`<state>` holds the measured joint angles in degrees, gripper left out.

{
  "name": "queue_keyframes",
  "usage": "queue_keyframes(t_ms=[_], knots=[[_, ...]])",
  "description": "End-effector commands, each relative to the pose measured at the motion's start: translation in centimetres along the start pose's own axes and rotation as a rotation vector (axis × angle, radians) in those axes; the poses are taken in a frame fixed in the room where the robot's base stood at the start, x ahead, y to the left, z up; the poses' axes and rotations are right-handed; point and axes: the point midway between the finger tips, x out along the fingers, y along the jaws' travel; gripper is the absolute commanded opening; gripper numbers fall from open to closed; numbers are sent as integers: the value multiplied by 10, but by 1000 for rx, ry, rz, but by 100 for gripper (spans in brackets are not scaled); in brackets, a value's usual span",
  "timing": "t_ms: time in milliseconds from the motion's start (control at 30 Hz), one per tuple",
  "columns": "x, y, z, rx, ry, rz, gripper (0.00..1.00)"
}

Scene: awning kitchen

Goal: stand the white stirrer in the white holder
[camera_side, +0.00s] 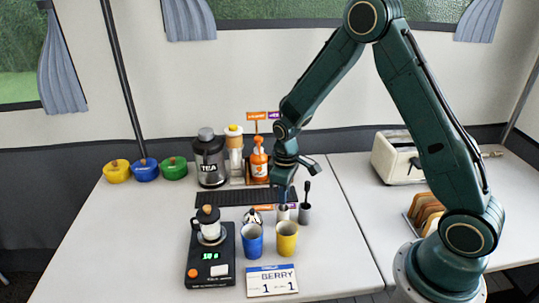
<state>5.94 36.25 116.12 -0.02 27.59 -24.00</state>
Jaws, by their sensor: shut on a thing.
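My gripper (285,184) points down just above the white holder (283,214), left of the grey holder. It is shut on the white stirrer, which is thin and too small and covered to make out clearly. I cannot tell whether the stirrer's lower end is inside the white holder or just above it. The white holder is a small pale cup standing behind the yellow cup.
A grey holder (304,215) with a dark stirrer (307,190) stands close on the right. A yellow cup (286,240) and a blue cup (252,242) stand in front. An orange bottle (259,162) is behind.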

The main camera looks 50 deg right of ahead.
Motion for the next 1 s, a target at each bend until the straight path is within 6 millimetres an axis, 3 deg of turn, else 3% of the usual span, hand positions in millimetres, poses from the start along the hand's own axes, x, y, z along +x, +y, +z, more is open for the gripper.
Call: queue_keyframes(t_ms=[267,300,400,767,1000], knots=[[3,0,0,0,0,0,0],[3,0,0,0,1,0,19],[2,0,0,0,1,0,37],[1,0,0,0,1,0,37],[-12,0,-1,0,4,2,37]])
